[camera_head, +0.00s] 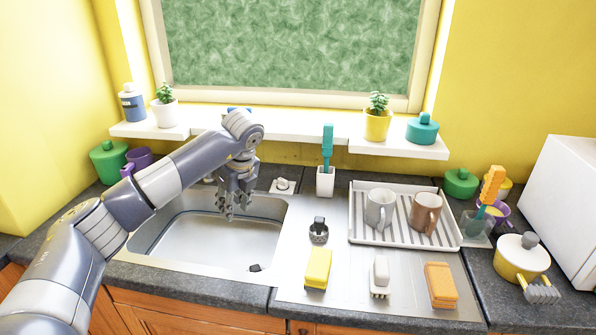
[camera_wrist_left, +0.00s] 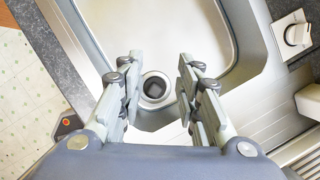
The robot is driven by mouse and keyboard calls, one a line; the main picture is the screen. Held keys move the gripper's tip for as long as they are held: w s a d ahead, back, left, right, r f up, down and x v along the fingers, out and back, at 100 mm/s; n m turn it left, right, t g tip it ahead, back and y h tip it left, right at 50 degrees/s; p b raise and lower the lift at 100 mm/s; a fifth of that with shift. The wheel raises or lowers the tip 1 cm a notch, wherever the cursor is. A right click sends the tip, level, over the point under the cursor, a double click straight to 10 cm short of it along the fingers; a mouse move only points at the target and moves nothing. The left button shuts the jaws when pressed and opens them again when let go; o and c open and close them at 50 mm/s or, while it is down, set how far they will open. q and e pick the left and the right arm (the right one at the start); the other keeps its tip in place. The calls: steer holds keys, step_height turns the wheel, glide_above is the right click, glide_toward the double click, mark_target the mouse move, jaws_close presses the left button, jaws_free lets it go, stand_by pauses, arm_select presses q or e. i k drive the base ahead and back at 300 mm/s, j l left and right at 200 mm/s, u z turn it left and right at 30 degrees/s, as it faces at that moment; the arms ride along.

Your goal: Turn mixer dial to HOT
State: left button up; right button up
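The mixer dial (camera_head: 283,185) is a white round knob on a pale square plate, on the counter behind the sink's right corner. In the left wrist view the dial (camera_wrist_left: 297,33) is at the upper right, outside the fingers. No HOT marking is readable. My left gripper (camera_head: 236,207) hangs over the back of the sink, fingers down, to the left of the dial and apart from it. In the left wrist view my left gripper (camera_wrist_left: 155,72) has its fingers spread with nothing held between them. My right gripper is not seen.
The steel sink (camera_head: 205,240) lies under my arm. A white holder (camera_head: 326,182) with a teal brush stands right of the dial. A dish rack (camera_head: 365,233) with two mugs is farther right. The shelf (camera_head: 283,124) runs behind, above the dial.

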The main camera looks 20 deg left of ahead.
mark_target(282, 184)
steer(key=i+l+z, duration=0.1)
steer(key=i, duration=0.75)
